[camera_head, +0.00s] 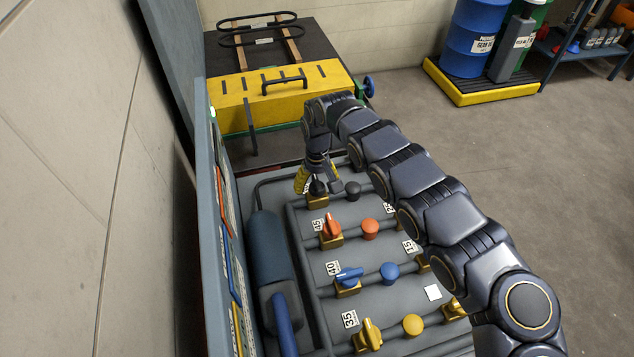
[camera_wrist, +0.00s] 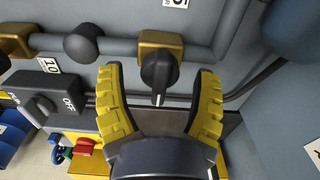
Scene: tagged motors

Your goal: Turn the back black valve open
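The back black valve (camera_head: 317,187) has a black handle on a brass body, on the rearmost pipe of the panel. In the wrist view the black handle (camera_wrist: 158,72) lies between my two yellow fingers, its narrow end pointing toward my palm. My gripper (camera_wrist: 158,76) is open, with a gap on each side of the handle. In the head view my gripper (camera_head: 307,186) reaches down at this valve from behind, and only part of its fingers shows.
A round black knob (camera_wrist: 85,44) and a grey OFF switch box (camera_wrist: 50,96) sit beside the valve. Orange (camera_head: 331,226), blue (camera_head: 349,277) and yellow (camera_head: 371,334) valves stand nearer. A tall grey board (camera_head: 215,190) bounds the left side.

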